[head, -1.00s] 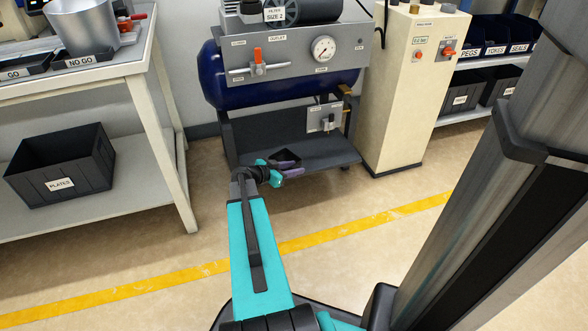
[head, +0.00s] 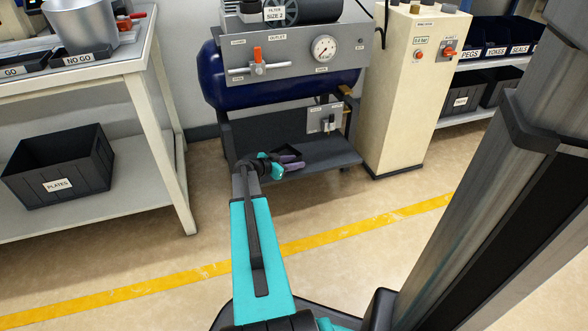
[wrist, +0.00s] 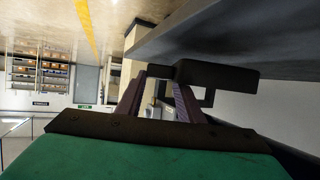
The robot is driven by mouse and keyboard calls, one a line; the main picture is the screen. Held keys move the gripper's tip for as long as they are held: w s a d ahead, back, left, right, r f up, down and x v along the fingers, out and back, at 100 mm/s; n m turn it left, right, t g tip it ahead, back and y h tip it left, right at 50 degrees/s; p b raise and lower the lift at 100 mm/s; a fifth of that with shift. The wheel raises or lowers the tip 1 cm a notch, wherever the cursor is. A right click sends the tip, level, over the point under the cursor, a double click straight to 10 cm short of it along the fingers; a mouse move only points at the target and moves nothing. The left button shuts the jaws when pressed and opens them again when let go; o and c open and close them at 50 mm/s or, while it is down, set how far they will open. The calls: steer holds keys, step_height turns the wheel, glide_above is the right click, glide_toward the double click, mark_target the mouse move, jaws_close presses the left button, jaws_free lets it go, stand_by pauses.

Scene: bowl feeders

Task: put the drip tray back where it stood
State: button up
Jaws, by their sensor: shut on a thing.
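The drip tray (head: 287,153) is a small dark tray held at the front of the compressor's grey lower shelf (head: 325,158). My gripper (head: 292,163), with purple fingers, is shut on it. In the wrist view the black tray (wrist: 225,77) shows at the fingertips (wrist: 160,85), beside a large dark grey slab that looks like the shelf. Whether the tray touches the shelf cannot be told. My wrist and arm hide part of the shelf's left front.
The blue compressor tank (head: 290,92) and its valve panel stand above the shelf. A drain valve plate (head: 324,118) hangs under the tank. A cream cabinet (head: 405,95) stands close at right, a workbench (head: 165,130) at left. The floor in front is clear.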

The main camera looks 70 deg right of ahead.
steer(key=shift+f+b, duration=0.7)
steer(key=shift+f, duration=0.8)
steer(key=shift+f, duration=0.1)
steer(key=o, duration=1.1)
steer(key=shift+r, duration=0.2)
steer(key=p+v, duration=0.3)
steer(key=v, duration=0.9)
steer(key=shift+p, duration=0.3)
